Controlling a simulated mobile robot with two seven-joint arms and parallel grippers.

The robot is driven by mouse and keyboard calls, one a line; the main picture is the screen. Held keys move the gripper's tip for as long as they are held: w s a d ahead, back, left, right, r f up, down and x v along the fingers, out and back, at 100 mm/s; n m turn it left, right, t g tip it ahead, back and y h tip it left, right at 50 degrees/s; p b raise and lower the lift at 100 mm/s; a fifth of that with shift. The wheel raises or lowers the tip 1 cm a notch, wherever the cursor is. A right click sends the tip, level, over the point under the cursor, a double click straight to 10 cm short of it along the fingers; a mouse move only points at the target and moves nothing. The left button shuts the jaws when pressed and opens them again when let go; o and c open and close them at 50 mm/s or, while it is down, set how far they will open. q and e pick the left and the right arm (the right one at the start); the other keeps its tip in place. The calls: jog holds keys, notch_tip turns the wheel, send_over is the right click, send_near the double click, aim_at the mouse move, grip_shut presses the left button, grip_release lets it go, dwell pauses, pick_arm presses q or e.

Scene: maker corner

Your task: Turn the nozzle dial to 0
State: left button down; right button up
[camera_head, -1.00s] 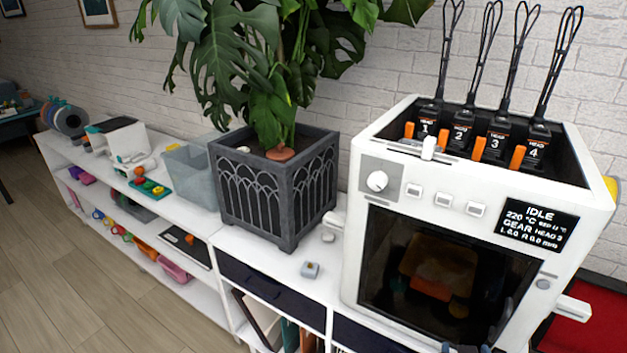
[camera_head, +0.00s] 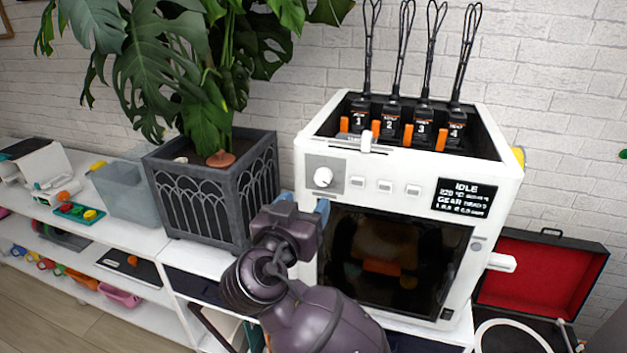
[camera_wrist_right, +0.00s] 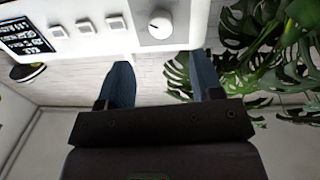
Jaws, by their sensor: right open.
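The white 3D printer (camera_head: 420,165) stands on the shelf unit, and its round white nozzle dial (camera_head: 323,177) sits on a grey plate at the front's upper left. The dial also shows in the right wrist view (camera_wrist_right: 160,24), upside down, just beyond the fingers. My right gripper (camera_head: 305,205) is below and left of the dial, apart from it. In the right wrist view its two blue fingers (camera_wrist_right: 160,82) are spread with nothing between them. The printer's display (camera_head: 464,198) reads IDLE. My left gripper is not in view.
A grey planter (camera_head: 212,190) with a large leafy plant stands close to the left of the printer. Three square buttons (camera_head: 385,186) are right of the dial, and a slider (camera_head: 366,142) is above. An open red-lined case (camera_head: 540,275) lies at right.

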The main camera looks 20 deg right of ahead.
aim_at(321, 180)
pick_arm(q)
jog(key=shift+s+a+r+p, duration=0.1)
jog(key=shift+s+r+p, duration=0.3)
jog(key=shift+p, duration=0.5)
pick_arm(e)
jog(key=x, duration=0.8)
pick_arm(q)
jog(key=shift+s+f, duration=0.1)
pick_arm(e)
jog(key=c, duration=0.9)
